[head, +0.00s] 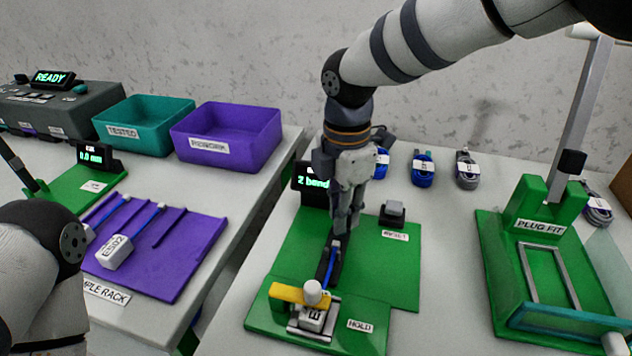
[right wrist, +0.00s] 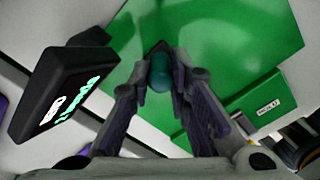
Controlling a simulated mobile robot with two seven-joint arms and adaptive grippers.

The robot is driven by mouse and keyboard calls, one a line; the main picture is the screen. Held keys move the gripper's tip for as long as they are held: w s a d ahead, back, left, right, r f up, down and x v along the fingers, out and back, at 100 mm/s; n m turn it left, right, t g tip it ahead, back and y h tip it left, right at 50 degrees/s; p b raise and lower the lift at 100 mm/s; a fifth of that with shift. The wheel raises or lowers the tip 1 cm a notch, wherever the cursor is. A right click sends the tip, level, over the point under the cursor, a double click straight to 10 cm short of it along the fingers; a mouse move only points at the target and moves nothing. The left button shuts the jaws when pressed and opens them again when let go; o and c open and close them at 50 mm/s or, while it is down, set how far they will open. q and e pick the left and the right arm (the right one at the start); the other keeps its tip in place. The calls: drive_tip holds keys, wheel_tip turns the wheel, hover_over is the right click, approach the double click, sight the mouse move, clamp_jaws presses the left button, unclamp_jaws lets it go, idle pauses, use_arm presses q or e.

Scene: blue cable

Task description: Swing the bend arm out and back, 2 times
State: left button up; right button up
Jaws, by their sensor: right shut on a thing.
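The green bend fixture (head: 395,275) lies on the right-hand table. Its dark bend arm (head: 322,270) runs from the clamp up toward my right gripper (head: 347,222), with blue cable (head: 331,262) along it. In the right wrist view my right gripper (right wrist: 163,92) is shut on the teal knob (right wrist: 160,70) of the bend arm. A white cable end under a yellow clamp (head: 290,294) sits at the fixture's front, by the HOLD label. The display (head: 312,183) behind reads "2 bend", its end hidden by my gripper. My left gripper is out of view.
A small dark button block (head: 393,212) stands right of my gripper. The green PLUG FIT fixture (head: 490,250) is farther right. Several coiled cables lie at the back. A purple sample rack (head: 185,255), teal bin (head: 140,122) and purple bin (head: 228,135) are on the left table.

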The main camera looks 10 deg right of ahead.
drive_tip(key=o, duration=0.7)
drive_tip(key=shift+a+r, duration=0.1)
wheel_tip(320, 180, up, 3)
drive_tip(key=shift+r+p, duration=0.2)
drive_tip(key=shift+p, duration=0.25)
drive_tip(key=shift+r+p, duration=0.4)
drive_tip(key=shift+r, duration=1.95)
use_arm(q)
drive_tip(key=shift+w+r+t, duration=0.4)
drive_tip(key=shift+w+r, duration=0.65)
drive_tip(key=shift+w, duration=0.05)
